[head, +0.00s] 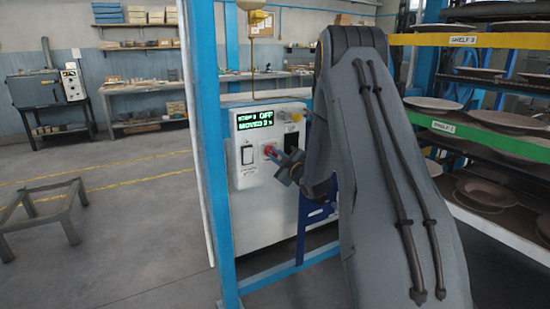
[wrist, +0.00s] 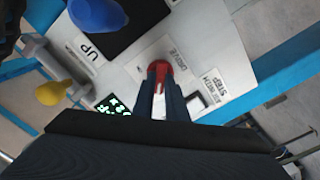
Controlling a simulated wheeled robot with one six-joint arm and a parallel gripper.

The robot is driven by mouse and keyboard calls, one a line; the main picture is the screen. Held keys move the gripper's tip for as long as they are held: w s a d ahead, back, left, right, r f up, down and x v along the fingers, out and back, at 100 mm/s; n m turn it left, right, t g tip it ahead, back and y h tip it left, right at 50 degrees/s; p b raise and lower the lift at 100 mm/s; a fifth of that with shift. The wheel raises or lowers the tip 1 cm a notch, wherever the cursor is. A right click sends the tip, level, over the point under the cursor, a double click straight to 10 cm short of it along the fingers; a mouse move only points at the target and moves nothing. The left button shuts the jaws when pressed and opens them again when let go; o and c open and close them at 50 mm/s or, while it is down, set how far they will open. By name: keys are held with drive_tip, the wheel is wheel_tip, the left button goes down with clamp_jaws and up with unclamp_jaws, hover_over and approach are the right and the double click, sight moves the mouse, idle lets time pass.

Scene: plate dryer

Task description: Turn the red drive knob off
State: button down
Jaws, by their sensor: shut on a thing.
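The red drive knob (head: 268,150) is on the front of a white control box (head: 265,215), below its green-lit display (head: 254,118). The display's top line appears to end in "OFF". In the wrist view the red knob (wrist: 160,66) sits between the two dark fingertips of my gripper (wrist: 161,74), near a label reading "DRIVE". My gripper (head: 274,155) is shut on the knob. The fingers hide part of the knob, and I cannot tell its turn position.
A blue knob (wrist: 97,13) and a yellow knob (wrist: 52,93) stand out from the same panel. A white switch (head: 247,155) is left of the red knob. A blue post (head: 208,150) rises left of the box. Shelves with plates (head: 487,192) stand at right.

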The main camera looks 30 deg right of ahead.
idle(0.3)
drive_tip(key=c, duration=1.8)
unclamp_jaws()
drive_tip(key=shift+o, duration=0.2)
drive_tip(key=s+b, duration=0.1)
drive_tip(key=s, duration=0.7)
drive_tip(key=shift+w+d, duration=0.1)
